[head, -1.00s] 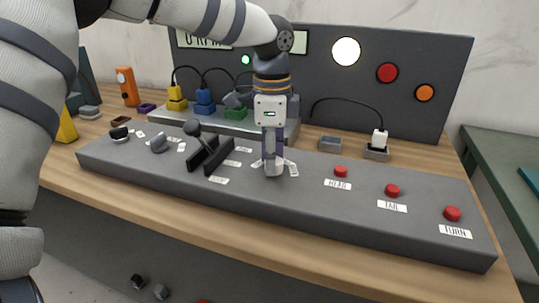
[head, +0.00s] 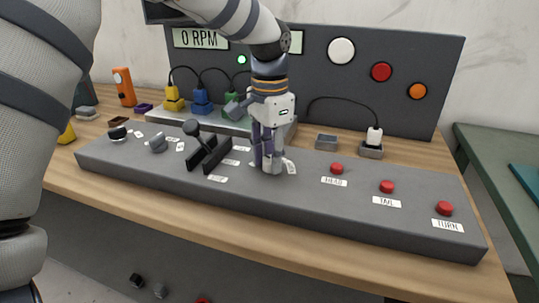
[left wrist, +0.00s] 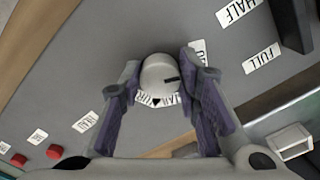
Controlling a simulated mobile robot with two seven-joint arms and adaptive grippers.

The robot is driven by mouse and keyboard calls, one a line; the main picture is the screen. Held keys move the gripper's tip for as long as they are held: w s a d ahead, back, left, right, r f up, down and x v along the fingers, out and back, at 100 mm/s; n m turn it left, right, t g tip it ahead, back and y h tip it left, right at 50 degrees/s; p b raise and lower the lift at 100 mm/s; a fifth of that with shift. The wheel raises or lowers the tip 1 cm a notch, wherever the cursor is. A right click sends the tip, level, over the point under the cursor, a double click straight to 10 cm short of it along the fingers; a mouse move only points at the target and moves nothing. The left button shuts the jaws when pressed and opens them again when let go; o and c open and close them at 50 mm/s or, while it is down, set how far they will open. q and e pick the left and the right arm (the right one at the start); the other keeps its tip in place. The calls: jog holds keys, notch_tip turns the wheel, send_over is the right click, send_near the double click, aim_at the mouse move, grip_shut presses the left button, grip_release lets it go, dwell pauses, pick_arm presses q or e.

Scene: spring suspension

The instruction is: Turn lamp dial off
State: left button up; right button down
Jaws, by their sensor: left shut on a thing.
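My left gripper (head: 267,165) is shut on the lamp dial, pointing down at the middle of the grey console (head: 310,192). In the left wrist view the lamp dial (left wrist: 159,73) is a round light-grey knob with a dark pointer line at its right side. My left gripper's fingers (left wrist: 163,85) stand on both sides of it. White labels lie around the dial, partly hidden and hard to read. The round white lamp (head: 341,50) on the back panel looks dull, without a glow. My right gripper is not in view.
A black lever (head: 192,128) between two dark guides stands left of the dial. Red buttons (head: 337,168) line the console's right part. Behind are colored plugs (head: 202,102) and a white plug (head: 374,136). The back panel (head: 320,85) rises behind them.

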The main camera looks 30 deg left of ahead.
aim_at(270, 160)
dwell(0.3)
pick_arm(q)
jog(key=o, duration=1.1)
jog(key=shift+o, duration=0.2)
notch_tip(270, 160, up, 12)
